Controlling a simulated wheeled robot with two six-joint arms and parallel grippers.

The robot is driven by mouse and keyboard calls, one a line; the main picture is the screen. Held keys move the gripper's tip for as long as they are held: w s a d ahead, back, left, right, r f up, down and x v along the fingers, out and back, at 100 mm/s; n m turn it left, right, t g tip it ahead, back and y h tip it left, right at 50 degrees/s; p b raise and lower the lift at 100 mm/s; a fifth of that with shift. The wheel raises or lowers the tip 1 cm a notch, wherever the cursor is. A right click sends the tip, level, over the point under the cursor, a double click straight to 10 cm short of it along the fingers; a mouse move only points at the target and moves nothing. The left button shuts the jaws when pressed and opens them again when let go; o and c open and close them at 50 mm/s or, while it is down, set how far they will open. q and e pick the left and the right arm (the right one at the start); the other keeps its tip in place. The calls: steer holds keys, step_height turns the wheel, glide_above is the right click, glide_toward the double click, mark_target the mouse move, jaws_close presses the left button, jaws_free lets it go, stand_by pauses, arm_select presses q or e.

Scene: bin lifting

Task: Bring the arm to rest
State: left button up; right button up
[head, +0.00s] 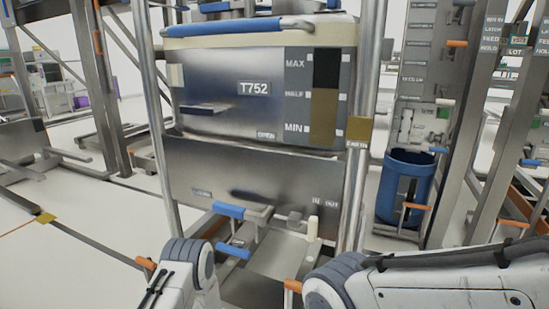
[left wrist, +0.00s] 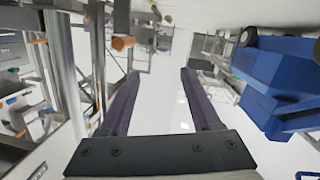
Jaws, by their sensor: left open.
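My left gripper (left wrist: 161,72) shows in the left wrist view with its two dark fingers spread apart. Nothing is between them; only pale floor shows there. In the head view a white and grey link of my left arm is at the bottom, left of centre, and its gripper is not seen. My right arm comes in along the bottom right as white links with a black cable. My right gripper is outside both views.
A metal machine labelled T752 (head: 215,90) stands close in front, with a blue-handled part (head: 229,210) low on it. A blue bin (head: 405,185) stands right of it. A large blue wheeled object (left wrist: 270,85) is at right in the left wrist view. Floor at left (head: 95,250) is mostly clear.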

arm_select(q)
steer(key=w+d+r+m+t+h, duration=0.2)
steer(key=w+d+r+m+h, duration=0.1)
steer(key=w+d+r+h, duration=0.3)
steer(key=s+d+r+m+g+h, duration=0.1)
steer(key=s+d+r+m+h, duration=0.3)
steer(key=d+r+m+h, duration=0.25)
steer(key=s+d+r+m+g+h, duration=0.1)
steer(key=s+d+r+m+g, duration=0.1)
steer(key=s, duration=0.6)
steer(key=s+d+r+m+g, duration=0.2)
steer(key=s+r, duration=0.1)
steer(key=s, duration=0.5)
steer(key=s+d+r+m+g+h, duration=0.1)
steer(key=s+d+r+m+g, duration=0.1)
steer(key=s, duration=0.6)
steer(key=s+d+r+m+g+p, duration=0.35)
steer(key=s+d+r+m, duration=0.45)
steer(key=s+d, duration=0.5)
step_height(320, 180, up, 39)
steer(key=n+p, duration=0.1)
steer(key=p, duration=3.7)
steer(key=shift+s+r+h, duration=0.15)
steer(key=shift+s+h, duration=0.1)
steer(key=shift+h, duration=0.2)
steer(key=shift+t, duration=0.25)
